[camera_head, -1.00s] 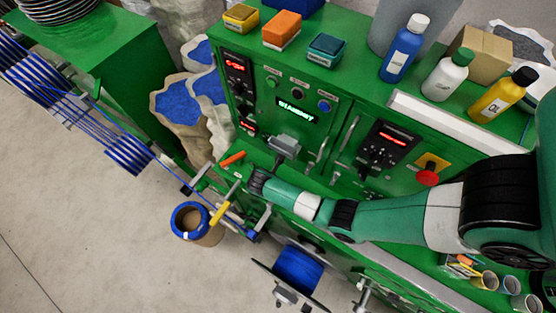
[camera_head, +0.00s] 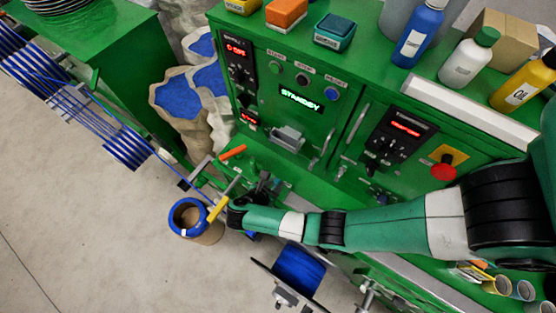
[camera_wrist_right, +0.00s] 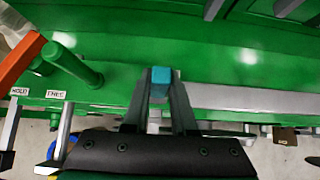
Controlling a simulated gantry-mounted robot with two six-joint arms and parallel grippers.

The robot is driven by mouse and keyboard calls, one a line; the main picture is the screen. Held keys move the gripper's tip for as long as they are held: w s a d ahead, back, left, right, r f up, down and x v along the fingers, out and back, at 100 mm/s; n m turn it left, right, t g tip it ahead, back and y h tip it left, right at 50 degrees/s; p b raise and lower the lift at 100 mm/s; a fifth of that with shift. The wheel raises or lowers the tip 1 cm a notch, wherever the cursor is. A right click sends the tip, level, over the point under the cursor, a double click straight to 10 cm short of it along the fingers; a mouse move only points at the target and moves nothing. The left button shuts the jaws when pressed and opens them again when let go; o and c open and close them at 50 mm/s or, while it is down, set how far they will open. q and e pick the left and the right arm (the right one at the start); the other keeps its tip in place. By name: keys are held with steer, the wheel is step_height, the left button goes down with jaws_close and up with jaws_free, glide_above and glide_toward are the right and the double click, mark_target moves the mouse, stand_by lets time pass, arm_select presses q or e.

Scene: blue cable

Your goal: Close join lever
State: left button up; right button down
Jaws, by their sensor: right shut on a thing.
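In the wrist view my right gripper (camera_wrist_right: 160,85) is shut on a small teal block-like tip (camera_wrist_right: 161,76) between its fingertips, in front of the green machine. I take this tip to be the join lever's handle; the rest of it is hidden by the fingers. In the head view my right gripper (camera_head: 265,186) is small and dark, low at the machine's front ledge, and the teal tip cannot be made out there. An orange handle (camera_head: 232,153) stands left of the gripper, and it also shows in the wrist view (camera_wrist_right: 20,62). My left gripper is not in view.
HOLD and FREE labels (camera_wrist_right: 55,94) sit left of the gripper. A yellow handle (camera_head: 224,198) and a blue-rimmed roll (camera_head: 190,218) are close to my right wrist. The control panel (camera_head: 300,93) reads STANDBY. A blue spool (camera_head: 298,268) lies below my arm.

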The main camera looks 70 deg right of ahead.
steer(key=b, duration=0.1)
steer(key=a+h+b, duration=0.1)
steer(key=b, duration=0.1)
steer(key=shift+w+f+h, duration=0.15)
steer(key=shift+f+h, duration=0.15)
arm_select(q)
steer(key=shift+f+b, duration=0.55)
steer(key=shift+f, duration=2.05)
arm_select(e)
steer(key=shift+a+r+h, duration=0.15)
steer(key=shift+r+h, duration=0.05)
steer(key=shift+h, duration=0.2)
steer(key=c, duration=0.7)
jaws_free()
arm_select(q)
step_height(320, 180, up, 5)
steer(key=p, duration=0.5)
arm_select(e)
steer(key=v, duration=1.1)
steer(key=shift+w+a+r, duration=0.15)
steer(key=shift+w+a, duration=0.05)
steer(key=shift+a, duration=0.05)
steer(key=shift+c, duration=0.3)
